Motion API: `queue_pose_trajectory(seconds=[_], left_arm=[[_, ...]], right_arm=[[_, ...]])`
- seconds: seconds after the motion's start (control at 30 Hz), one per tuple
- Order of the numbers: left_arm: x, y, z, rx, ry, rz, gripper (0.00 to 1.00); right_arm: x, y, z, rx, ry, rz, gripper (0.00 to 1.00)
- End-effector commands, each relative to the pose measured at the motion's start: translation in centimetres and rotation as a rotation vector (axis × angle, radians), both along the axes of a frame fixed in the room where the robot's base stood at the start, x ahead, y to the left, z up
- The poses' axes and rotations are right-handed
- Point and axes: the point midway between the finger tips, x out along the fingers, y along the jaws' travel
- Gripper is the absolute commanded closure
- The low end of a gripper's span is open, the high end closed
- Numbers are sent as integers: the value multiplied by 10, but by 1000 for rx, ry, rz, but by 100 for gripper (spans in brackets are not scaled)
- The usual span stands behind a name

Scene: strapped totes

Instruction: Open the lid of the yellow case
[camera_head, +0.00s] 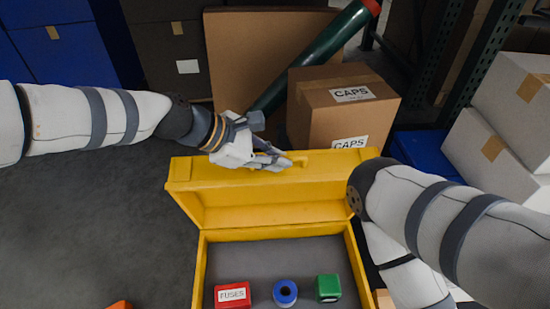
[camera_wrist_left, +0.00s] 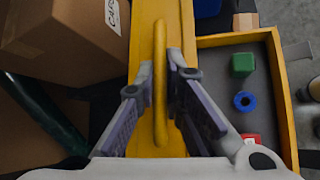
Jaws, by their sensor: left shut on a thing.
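The yellow case (camera_head: 199,268) stands in front of me with its lid (camera_head: 270,212) raised, standing up and leaning back at the far side. The grey interior shows. My left gripper (camera_head: 277,163) is at the lid's top edge, shut on the yellow handle (camera_head: 299,157). In the left wrist view the handle (camera_wrist_left: 160,100) runs between the fingers of my left gripper (camera_wrist_left: 164,78). Inside the case are a red FUSES box (camera_head: 232,295), a blue ring-shaped item (camera_head: 285,293) and a green block (camera_head: 328,288). My right arm covers the case's right side; its gripper is out of view.
A cardboard CAPS box (camera_head: 335,110) stands close behind the lid. A dark green tube (camera_head: 318,58) leans behind it against a large brown box (camera_head: 235,55). White boxes (camera_head: 505,150) are stacked at right. The floor (camera_head: 90,220) at left is mostly clear.

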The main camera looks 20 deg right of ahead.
Motion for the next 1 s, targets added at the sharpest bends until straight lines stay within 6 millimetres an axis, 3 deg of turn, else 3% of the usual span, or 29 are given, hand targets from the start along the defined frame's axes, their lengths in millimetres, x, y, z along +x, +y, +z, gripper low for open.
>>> queue_pose_trajectory(seconds=[0.03,0.07,0.13,0.47,0.8,1.0], left_arm=[[1,1,0,0,1,2,100],[1,1,0,0,1,2,84],[0,1,0,0,1,2,70],[0,4,3,1,0,0,70],[0,66,59,0,-3,3,70],[-1,87,78,0,-1,4,70]], right_arm=[[0,0,0,0,0,0,37],[0,0,0,0,0,0,37],[0,0,0,0,0,0,37],[0,0,0,0,0,0,37],[0,0,0,0,0,0,37],[0,0,0,0,0,0,37]])
